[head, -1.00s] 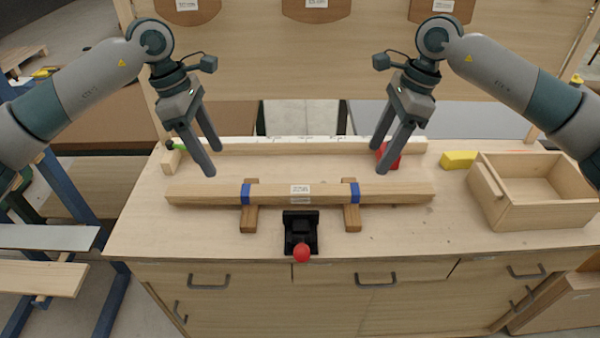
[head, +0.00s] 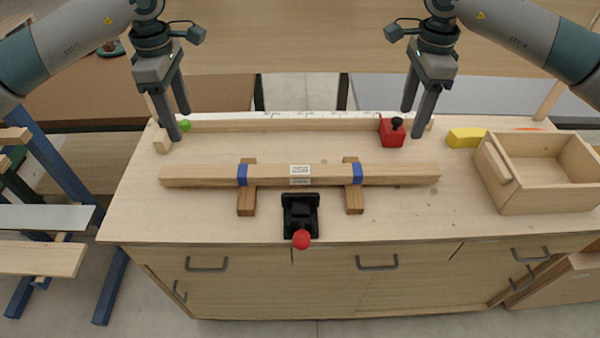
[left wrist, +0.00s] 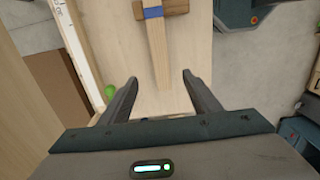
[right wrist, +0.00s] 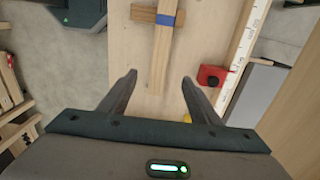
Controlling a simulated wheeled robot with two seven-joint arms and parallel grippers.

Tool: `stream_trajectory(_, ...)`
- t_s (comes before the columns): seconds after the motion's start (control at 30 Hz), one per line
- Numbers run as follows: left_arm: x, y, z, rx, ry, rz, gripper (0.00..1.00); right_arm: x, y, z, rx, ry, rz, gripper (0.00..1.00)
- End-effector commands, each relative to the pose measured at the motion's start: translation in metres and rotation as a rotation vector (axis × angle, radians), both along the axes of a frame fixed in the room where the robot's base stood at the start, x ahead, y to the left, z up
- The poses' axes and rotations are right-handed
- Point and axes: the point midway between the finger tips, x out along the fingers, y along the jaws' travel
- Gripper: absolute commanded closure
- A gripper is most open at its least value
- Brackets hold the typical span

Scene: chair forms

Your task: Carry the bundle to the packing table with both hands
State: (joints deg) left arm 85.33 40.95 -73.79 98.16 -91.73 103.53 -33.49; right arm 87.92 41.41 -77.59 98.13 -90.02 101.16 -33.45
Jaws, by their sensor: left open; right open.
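The bundle (head: 330,174) is a long wooden bar with two blue bands and a white label. It lies level across two short wooden blocks (head: 247,203) on the workbench. My left gripper (head: 180,125) is open and empty, above and behind the bundle's left end. My right gripper (head: 411,123) is open and empty, behind the bundle's right end. In the left wrist view the bundle's end (left wrist: 160,75) points between the open fingers (left wrist: 160,85). In the right wrist view the other end (right wrist: 158,75) lies ahead of the open fingers (right wrist: 158,82). I cannot tell which surface is the packing table.
A black clamp with a red knob (head: 301,239) stands in front of the bundle. A white ruler fence (head: 290,122) runs behind it. A red block (head: 391,134), a yellow block (head: 466,137) and an open wooden box (head: 540,195) are at right. A green knob (head: 185,126) is at left.

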Motion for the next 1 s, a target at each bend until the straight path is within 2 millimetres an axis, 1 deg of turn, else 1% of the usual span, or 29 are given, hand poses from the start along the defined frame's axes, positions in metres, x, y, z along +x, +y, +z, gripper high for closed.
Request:
stream_trajectory(0.27, -0.001, 0.0, -0.03, 0.001, 0.003, 0.0, 0.43, -0.001, 0.0, -0.03, 0.0, 0.002, 0.0, 0.43)
stream_trajectory(0.8, -0.001, 0.0, -0.118, 0.0, 0.003, 0.0, 0.43, -0.001, 0.0, -0.118, -0.001, 0.003, 0.0, 0.43)
stream_trajectory(1.0, -0.001, 0.0, -0.147, 0.0, 0.003, 0.0, 0.43, -0.001, 0.0, -0.147, 0.0, 0.002, 0.0, 0.43)
